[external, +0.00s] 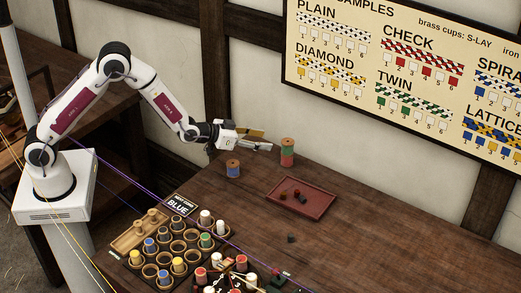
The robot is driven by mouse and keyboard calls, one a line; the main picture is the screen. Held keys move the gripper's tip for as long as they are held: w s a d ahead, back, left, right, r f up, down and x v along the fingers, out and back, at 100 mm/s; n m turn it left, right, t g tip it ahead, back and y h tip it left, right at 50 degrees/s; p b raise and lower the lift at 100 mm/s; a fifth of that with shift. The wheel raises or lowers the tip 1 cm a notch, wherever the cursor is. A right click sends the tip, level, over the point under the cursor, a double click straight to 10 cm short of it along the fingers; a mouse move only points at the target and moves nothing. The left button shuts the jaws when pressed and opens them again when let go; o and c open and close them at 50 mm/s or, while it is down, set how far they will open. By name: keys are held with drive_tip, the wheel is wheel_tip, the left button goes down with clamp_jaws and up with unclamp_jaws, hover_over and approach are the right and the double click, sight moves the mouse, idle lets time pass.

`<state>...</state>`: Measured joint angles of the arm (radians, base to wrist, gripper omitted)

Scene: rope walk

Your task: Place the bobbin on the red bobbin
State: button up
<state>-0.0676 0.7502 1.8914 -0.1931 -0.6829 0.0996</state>
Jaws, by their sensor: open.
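A red bobbin (287,161) stands upright on the wooden table behind the red tray. A green bobbin (288,149) appears to sit upright on top of it, roughly in line; the seam between them is small in the picture. My gripper (267,140) is open and empty, just left of this stack, with its fingers pointing right. The fingers look apart from the stack. A blue bobbin (233,169) stands upright on the table, below and left of my gripper.
A red tray (318,209) holding small dark pieces lies in front of the stack. Small dark pieces (291,238) lie on the table nearby. The right side is clear.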

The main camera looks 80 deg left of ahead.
drive_tip(key=shift+s+d+r, duration=0.1)
drive_tip(key=shift+s+r, duration=0.1)
drive_tip(key=shift+s, duration=0.15)
idle(0.5)
drive_tip(key=s+d+r+m+g+h, duration=0.1)
drive_tip(key=s+d+r+g, duration=0.15)
drive_tip(key=s+r, duration=0.65)
drive_tip(key=s+d+r+m+g+h, duration=0.1)
drive_tip(key=s+d+r, duration=0.3)
drive_tip(key=s+r, duration=0.45)
drive_tip(key=s+d+g, duration=0.1)
drive_tip(key=s+g, duration=0.3)
drive_tip(key=s, duration=2.8)
drive_tip(key=shift+s+d+f+h, duration=0.25)
drive_tip(key=shift+s+h, duration=0.05)
